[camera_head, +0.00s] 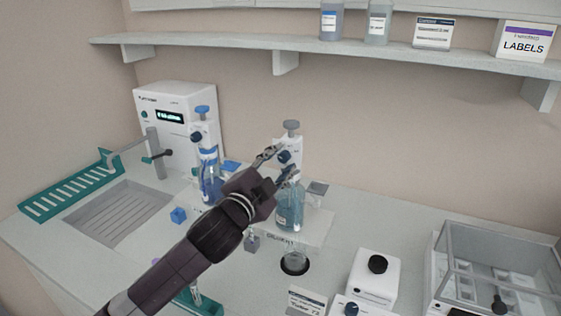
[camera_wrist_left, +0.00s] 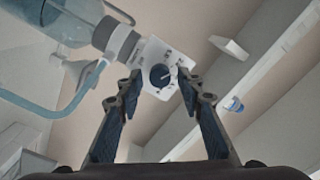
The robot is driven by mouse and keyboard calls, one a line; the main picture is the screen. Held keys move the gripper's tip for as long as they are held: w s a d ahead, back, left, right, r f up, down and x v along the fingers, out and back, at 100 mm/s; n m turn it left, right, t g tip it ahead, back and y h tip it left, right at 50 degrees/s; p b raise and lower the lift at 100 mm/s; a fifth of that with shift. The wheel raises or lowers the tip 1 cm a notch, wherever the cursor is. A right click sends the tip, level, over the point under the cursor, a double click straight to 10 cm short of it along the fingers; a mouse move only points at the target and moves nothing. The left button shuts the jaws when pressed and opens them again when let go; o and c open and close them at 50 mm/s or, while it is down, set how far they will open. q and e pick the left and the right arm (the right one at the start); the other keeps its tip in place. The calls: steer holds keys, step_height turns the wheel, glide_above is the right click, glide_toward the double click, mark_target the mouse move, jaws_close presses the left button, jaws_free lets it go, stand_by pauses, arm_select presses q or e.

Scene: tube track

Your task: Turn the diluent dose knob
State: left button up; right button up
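The diluent dose knob (camera_head: 284,157) is a dark blue dial on the white head of the grey-topped dispenser (camera_head: 291,126). In the left wrist view the knob (camera_wrist_left: 161,76) faces me on its white marked plate (camera_wrist_left: 155,52). My left gripper (camera_head: 277,163) is open, with its fingertips on either side of the knob. In the left wrist view the two fingers (camera_wrist_left: 160,90) frame the knob; I cannot tell whether they touch it. The diluent bottle (camera_head: 290,208) stands below, partly hidden by my gripper. My right gripper is not in view.
A blue-topped dispenser bottle (camera_head: 209,165) stands close to the left of my arm. A white instrument (camera_head: 175,120) and a tap stand behind the sink (camera_head: 115,215). A white stirrer (camera_head: 374,278) and a clear-covered balance (camera_head: 495,270) are at the right. A shelf (camera_head: 330,45) runs above.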

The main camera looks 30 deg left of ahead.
arm_select(q)
jaws_close()
steer(key=m+p, duration=0.2)
steer(key=m, duration=0.1)
steer(key=shift+f+m+p, duration=0.1)
steer(key=shift+m+p, duration=1.3)
steer(key=shift+m, duration=1)
steer(key=shift+o, duration=1)
jaws_free()
